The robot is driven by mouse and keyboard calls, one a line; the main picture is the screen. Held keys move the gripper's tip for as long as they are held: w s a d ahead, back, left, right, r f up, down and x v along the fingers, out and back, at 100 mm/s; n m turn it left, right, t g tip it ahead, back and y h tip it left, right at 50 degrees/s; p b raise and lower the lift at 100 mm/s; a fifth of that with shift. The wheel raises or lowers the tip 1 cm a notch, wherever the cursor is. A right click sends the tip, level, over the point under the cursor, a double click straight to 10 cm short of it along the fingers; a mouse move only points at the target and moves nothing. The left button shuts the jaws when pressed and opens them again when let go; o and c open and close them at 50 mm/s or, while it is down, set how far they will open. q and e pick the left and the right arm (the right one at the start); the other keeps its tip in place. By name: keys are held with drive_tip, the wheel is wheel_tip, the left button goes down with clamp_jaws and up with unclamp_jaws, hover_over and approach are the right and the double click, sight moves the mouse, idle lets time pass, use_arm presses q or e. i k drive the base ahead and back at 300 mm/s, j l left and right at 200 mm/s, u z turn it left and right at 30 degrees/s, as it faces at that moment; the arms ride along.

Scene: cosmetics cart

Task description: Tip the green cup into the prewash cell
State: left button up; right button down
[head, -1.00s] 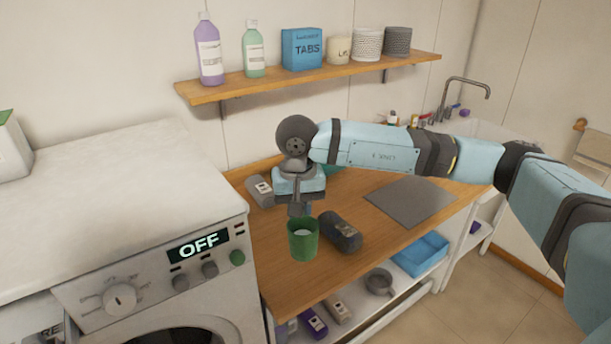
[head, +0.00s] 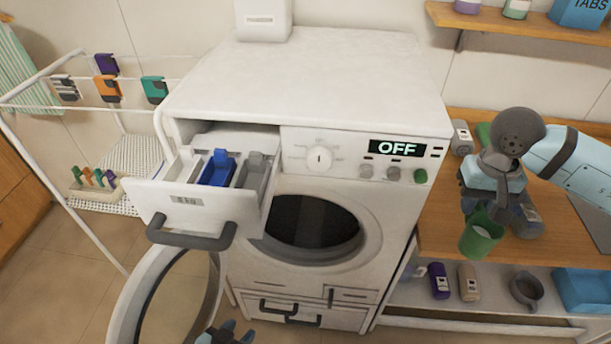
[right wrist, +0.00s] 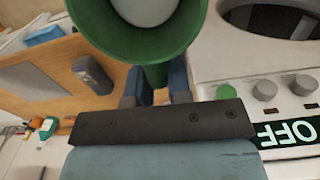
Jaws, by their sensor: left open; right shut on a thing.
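The green cup (head: 482,238) is upright beside the washer's right front edge, in front of the wooden counter. My right gripper (head: 488,212) is shut on it; the right wrist view shows the cup (right wrist: 178,55) between the fingers (right wrist: 156,88), with something whitish inside. The detergent drawer (head: 192,198) is pulled out of the washer's upper left, left of the cup. It has side-by-side compartments with a blue insert (head: 217,170) and a grey part (head: 252,172); I cannot tell which is the prewash cell. My left gripper (head: 226,333) shows only partly at the bottom edge, open.
The washer (head: 330,215) shows OFF, and its round door (head: 145,300) hangs open below the drawer. A drying rack (head: 85,108) with coloured clips stands at left.

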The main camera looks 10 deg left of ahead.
sight(254, 174)
drive_tip(key=k+j, duration=0.1)
drive_tip(key=k, duration=1.1)
drive_tip(key=k+u, duration=0.25)
drive_tip(key=j+u, duration=0.1)
drive_tip(key=u, duration=1.5)
